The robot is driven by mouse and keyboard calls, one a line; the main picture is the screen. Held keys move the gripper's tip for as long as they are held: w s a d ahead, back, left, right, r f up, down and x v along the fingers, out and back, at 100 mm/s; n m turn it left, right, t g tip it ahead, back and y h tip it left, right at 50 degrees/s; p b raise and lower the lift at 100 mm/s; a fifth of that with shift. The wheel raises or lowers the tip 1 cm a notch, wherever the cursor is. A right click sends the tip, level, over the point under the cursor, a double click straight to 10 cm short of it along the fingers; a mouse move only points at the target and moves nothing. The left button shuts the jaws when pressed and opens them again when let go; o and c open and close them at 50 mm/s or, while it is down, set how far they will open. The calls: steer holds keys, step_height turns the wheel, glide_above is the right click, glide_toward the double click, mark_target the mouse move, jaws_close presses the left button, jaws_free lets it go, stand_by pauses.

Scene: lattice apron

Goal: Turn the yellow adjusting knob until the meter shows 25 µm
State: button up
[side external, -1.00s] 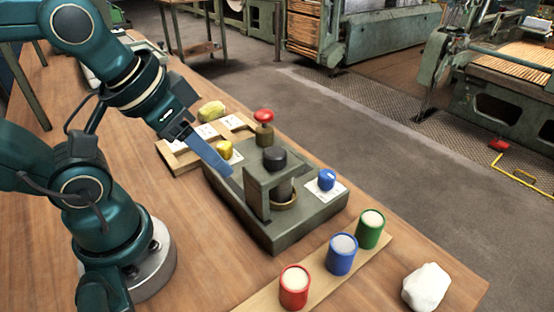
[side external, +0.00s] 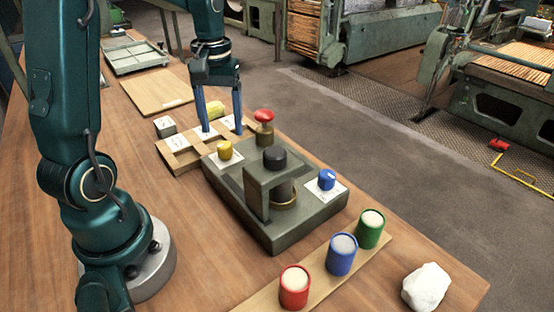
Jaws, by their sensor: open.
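The yellow adjusting knob (side external: 225,150) stands on a white label at the left back of a grey-green device (side external: 236,197). The device also carries a blue knob (side external: 327,180), a red knob (side external: 264,116) and a black knob (side external: 275,157) on a bracket. My gripper (side external: 222,131) points down with its two blue fingers apart, behind the yellow knob and over the wooden frame with white cards. Nothing shows between the fingers except part of a yellow object behind. I cannot make out a meter reading.
A wooden frame with white cards (side external: 177,143) lies behind the device, with a small grey block (side external: 165,127) and a yellow lump (side external: 212,108) near it. Red (side external: 294,288), blue (side external: 341,256) and green (side external: 370,230) cups stand on a board at the front. A white lump (side external: 426,288) lies at the right.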

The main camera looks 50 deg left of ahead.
mark_target(224, 144)
steer(key=shift+f, duration=2.4)
jaws_close()
